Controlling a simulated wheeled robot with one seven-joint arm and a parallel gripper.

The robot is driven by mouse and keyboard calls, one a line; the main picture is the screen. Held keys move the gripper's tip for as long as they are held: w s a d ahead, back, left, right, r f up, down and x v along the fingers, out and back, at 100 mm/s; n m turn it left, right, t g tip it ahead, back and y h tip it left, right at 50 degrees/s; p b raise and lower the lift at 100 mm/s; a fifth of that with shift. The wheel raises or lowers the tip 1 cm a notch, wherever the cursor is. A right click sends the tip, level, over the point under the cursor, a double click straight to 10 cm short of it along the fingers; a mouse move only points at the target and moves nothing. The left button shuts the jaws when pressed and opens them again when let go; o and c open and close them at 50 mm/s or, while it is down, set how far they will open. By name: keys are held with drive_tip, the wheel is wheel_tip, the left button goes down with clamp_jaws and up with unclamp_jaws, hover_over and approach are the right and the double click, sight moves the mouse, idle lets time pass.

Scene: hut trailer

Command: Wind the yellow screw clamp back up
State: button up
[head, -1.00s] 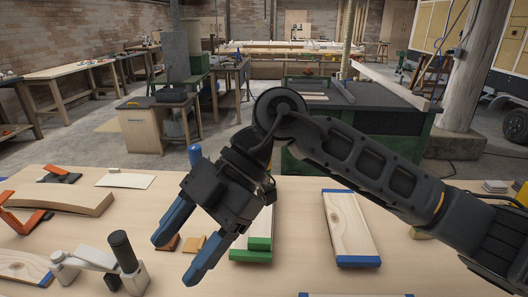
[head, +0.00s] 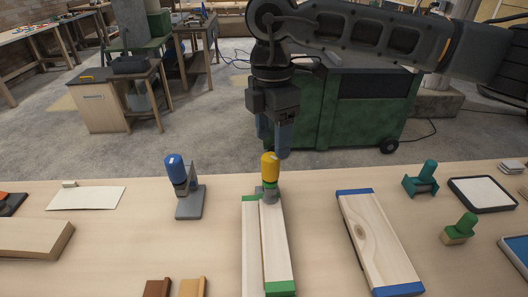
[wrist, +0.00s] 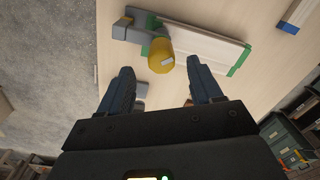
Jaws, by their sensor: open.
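The yellow screw clamp has a yellow handle (head: 270,166) on a grey body (head: 268,193). It stands at the far end of a pale board (head: 275,245) with green ends, near the bench's back edge. My gripper (head: 273,143) points down just above and behind the yellow handle, its blue fingers apart. In the wrist view the yellow handle (wrist: 161,55) shows just ahead of the gap between my open fingers (wrist: 160,70). Nothing is held. Whether a finger touches the handle cannot be told.
A blue-handled clamp (head: 175,168) stands to the left. A blue-ended board (head: 375,235) lies to the right, with a teal clamp (head: 421,182) and a green-handled one (head: 460,230) beyond it. The bench (head: 130,235) has free room between these. A green cabinet (head: 350,110) stands behind.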

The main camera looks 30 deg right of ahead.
sight(272, 155)
drive_tip(key=f+p, duration=0.1)
drive_tip(key=f, duration=0.6)
drive_tip(key=shift+s+f+p, duration=0.2)
drive_tip(key=shift+p, duration=0.1)
drive_tip(key=shift+c, duration=0.3)
drive_tip(key=c, duration=1)
drive_tip(key=shift+f+n+b, duration=0.1)
drive_tip(key=shift+n+b, duration=0.6)
drive_tip(key=shift+b, duration=0.05)
